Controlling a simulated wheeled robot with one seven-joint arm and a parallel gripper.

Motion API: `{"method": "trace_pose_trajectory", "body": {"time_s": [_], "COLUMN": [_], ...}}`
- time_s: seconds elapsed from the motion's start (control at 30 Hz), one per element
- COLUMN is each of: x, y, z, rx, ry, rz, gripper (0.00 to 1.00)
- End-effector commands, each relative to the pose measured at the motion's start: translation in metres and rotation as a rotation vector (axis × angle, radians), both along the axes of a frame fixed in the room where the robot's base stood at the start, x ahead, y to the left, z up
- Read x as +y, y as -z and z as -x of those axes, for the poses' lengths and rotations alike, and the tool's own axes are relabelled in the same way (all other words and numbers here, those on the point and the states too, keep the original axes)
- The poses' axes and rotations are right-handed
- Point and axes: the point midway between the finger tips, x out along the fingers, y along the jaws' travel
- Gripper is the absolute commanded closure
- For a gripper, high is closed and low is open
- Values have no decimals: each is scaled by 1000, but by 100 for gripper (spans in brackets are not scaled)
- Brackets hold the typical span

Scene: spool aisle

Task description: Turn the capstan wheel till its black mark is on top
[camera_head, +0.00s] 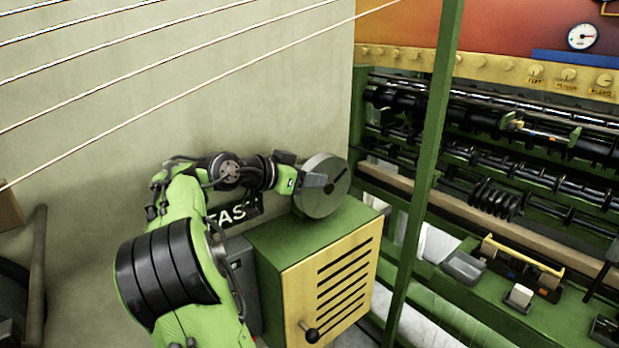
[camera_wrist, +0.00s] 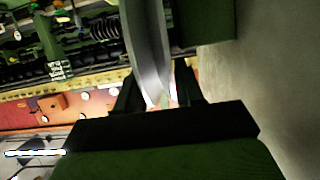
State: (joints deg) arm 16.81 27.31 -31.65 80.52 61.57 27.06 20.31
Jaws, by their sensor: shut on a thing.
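The capstan wheel (camera_head: 322,203) is a grey-green disc standing upright on top of a green and yellow cabinet. Its black mark (camera_head: 342,175) shows as a dark streak on the face, toward the upper right. My gripper (camera_head: 322,182) reaches the wheel from the left and is shut on its left or upper-left rim. In the wrist view the wheel (camera_wrist: 150,50) is seen nearly edge-on, with its rim between the two dark fingers of my gripper (camera_wrist: 158,92). The exact finger contact is dark and partly hidden.
The cabinet (camera_head: 330,290) has a slotted yellow front and a black knob (camera_head: 312,335). A green post (camera_head: 425,150) rises to the right of the wheel, before the loom machinery (camera_head: 500,190). Several pale threads cross the upper left. A plain wall (camera_head: 250,100) stands behind.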

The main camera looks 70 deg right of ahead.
Motion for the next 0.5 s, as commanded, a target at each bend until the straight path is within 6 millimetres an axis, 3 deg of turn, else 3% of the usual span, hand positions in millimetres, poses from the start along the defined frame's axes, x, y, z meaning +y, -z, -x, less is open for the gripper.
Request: {"method": "trace_pose_trajectory", "body": {"time_s": [0.1, 0.13, 0.27, 0.5], "x": [0, 0, 0, 0], "y": [1, 1, 1, 0], "z": [0, 0, 0, 0], "rx": [0, 0, 1, 1], "ry": [1, 1, 0, 0], "rz": [-2, -2, -3, -3], "gripper": [100, 62, 43, 43]}}
